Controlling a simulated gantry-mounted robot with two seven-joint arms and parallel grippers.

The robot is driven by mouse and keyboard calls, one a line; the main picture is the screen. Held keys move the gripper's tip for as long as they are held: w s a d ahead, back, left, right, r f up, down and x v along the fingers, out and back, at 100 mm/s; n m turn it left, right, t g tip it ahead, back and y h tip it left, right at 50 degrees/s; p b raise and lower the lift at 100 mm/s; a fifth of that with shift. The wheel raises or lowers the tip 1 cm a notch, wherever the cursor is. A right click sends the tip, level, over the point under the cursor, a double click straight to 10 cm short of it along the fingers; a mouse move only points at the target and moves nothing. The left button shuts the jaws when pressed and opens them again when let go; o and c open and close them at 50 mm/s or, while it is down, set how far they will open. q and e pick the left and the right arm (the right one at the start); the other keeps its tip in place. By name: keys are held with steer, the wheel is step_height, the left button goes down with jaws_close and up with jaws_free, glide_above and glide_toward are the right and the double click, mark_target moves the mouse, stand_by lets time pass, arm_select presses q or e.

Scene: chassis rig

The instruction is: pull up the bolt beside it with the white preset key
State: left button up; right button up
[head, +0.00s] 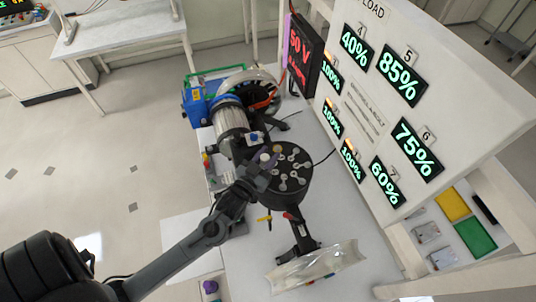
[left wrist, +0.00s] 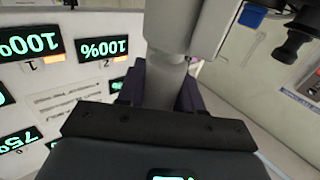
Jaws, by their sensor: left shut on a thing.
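A round black disc (head: 290,186) with several small pale keys on its top is in the middle of the head view. My left gripper (head: 262,165) is at the disc's left edge, its dark purple fingers closed. In the left wrist view, the fingers (left wrist: 166,90) are on both sides of a pale grey cylindrical piece (left wrist: 168,75). I cannot tell whether this piece is the bolt or a key. A pale round knob (head: 277,149) is just beyond the fingers. Which key is the white preset key is too small to tell. My right gripper is out of view.
A silver cylinder (head: 232,122) lies behind the gripper, near a blue box (head: 195,103). A white panel with percent displays (head: 402,82) stands to the right. A clear curved part (head: 318,268) is in front of the disc. White bench surface is free at right of it.

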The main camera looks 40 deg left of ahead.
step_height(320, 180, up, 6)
steer(key=p, duration=0.5)
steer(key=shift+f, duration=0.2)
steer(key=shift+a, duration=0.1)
stand_by(0.9)
